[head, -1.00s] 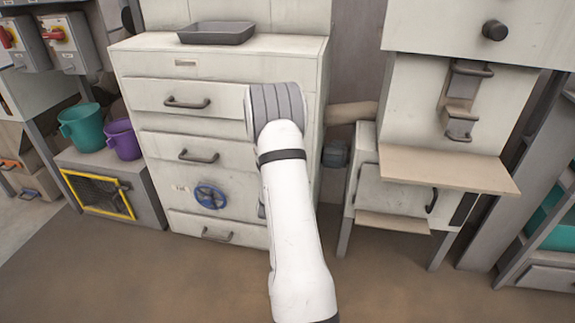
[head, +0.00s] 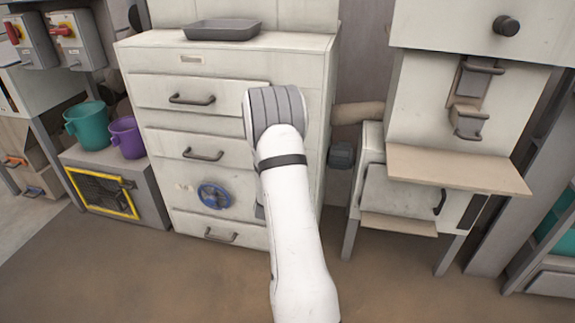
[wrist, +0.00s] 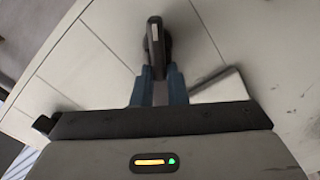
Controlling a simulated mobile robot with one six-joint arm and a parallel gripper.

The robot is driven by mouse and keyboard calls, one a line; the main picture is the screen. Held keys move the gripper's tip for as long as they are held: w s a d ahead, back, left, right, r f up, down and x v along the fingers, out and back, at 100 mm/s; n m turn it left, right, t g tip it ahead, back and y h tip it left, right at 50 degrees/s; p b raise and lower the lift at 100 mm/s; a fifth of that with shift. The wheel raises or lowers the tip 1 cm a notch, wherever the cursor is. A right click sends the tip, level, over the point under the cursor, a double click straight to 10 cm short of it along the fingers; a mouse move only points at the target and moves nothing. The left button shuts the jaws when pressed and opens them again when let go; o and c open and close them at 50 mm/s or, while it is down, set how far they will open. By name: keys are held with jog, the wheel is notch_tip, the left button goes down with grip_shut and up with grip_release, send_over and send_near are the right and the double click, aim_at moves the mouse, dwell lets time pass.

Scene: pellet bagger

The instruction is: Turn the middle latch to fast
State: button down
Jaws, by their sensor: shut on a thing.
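In the wrist view a dark latch lever (wrist: 155,42) with a pale mark stands out from a light panel, on a dark round mount partly hidden behind it. My gripper (wrist: 158,74) has its two blue fingers closed on the near end of this lever. The lever points nearly straight up the picture. In the head view my arm hides the gripper and the held latch, in front of the right side of the pale drawer cabinet (head: 245,62). I cannot tell from these views which latch of a row this is.
The cabinet carries a grey tray (head: 221,30) on top and a blue handwheel (head: 214,196) low on its front. Teal (head: 87,126) and purple (head: 127,138) buckets stand left. A machine with a tan shelf (head: 455,169) stands right. The brown floor in front is clear.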

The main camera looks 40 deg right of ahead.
jog(key=n, duration=0.2)
jog(key=f+n, duration=0.1)
jog(key=n, duration=0.3)
jog(key=shift+w+a+f, duration=0.15)
jog(key=shift+f, duration=0.1)
jog(key=shift+n, duration=0.4)
jog(key=c, duration=1.4)
grip_release()
jog(key=shift+c, duration=0.2)
jog(key=p+v, duration=0.1)
jog(key=v, duration=0.7)
jog(key=shift+p, duration=0.4)
jog(key=shift+r, duration=0.1)
